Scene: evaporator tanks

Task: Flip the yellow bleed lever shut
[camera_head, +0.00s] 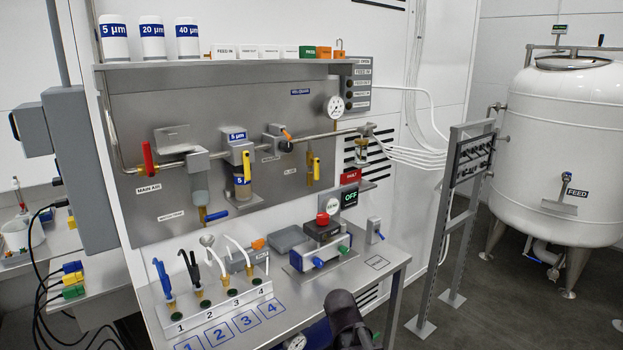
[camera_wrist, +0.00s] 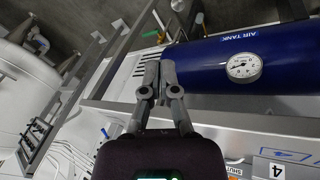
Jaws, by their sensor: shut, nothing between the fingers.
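On the steel back panel in the camera_head view, a yellow lever (camera_head: 247,165) stands upright beside the filter bowl marked 5 µm. A second yellow lever (camera_head: 316,168) hangs further right on a brass fitting under the pipe. The small labels are too blurred to tell which one is the bleed lever. My gripper (camera_wrist: 157,72) is shut and empty in the camera_wrist view, in front of the bench edge and the blue air tank. Neither yellow lever shows clearly in that view. A dark part of my arm shows at the bottom of the camera_head view, well below the panel.
A red lever (camera_head: 148,155) and a blue lever (camera_head: 216,216) are on the same panel. The bench below holds a numbered rack (camera_head: 215,312) and a device with a red button (camera_head: 322,219). The blue air tank (camera_wrist: 215,66) with its gauge lies close to my gripper.

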